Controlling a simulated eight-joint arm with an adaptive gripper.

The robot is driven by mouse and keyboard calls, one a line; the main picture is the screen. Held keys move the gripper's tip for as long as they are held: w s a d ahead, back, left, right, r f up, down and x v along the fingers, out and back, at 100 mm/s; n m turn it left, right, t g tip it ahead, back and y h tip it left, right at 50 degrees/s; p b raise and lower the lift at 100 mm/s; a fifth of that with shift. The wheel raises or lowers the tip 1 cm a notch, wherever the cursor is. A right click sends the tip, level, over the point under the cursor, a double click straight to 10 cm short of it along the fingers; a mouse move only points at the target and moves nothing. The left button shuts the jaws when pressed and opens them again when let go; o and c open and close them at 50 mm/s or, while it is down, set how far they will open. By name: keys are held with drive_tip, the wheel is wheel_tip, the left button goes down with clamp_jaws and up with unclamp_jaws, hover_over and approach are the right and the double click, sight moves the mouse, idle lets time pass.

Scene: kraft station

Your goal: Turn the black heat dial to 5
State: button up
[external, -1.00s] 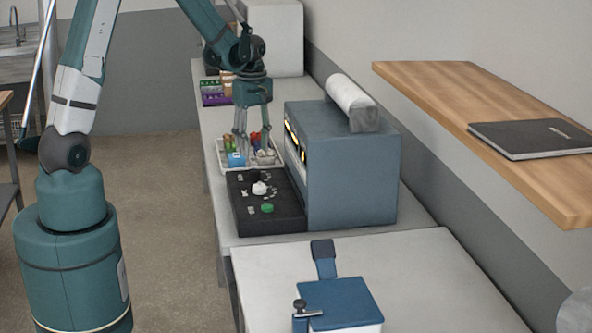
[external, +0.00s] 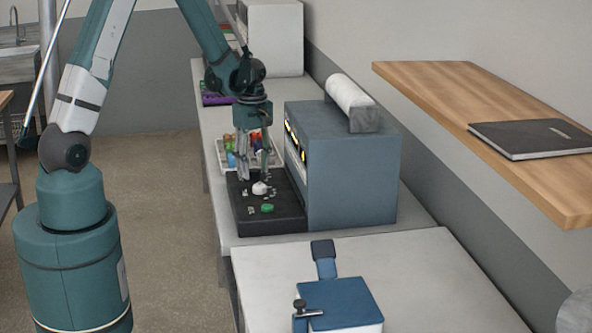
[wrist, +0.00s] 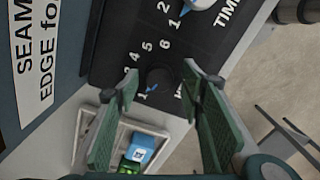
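The black heat dial (wrist: 158,78) sits on the black control panel (external: 262,222), ringed by white numbers. Its blue pointer mark (wrist: 152,90) faces toward the 1. The 5 (wrist: 148,46) is on the far side of the dial in the wrist view. My gripper (wrist: 160,86) is open and empty, its two fingers apart on either side of the dial in that view. I cannot tell whether they touch it. In the external view my gripper (external: 254,176) points down over the panel's far end and hides the black dial.
A white dial (external: 260,188) and a green button (external: 267,208) are nearer on the panel. A blue-grey machine (external: 352,180) stands close on the right. A tray (wrist: 78,130) of small coloured items lies beyond the panel.

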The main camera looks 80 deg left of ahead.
drive_tip(key=shift+c, duration=0.7)
drive_tip(key=c, duration=0.7)
drive_tip(key=shift+c, duration=0.2)
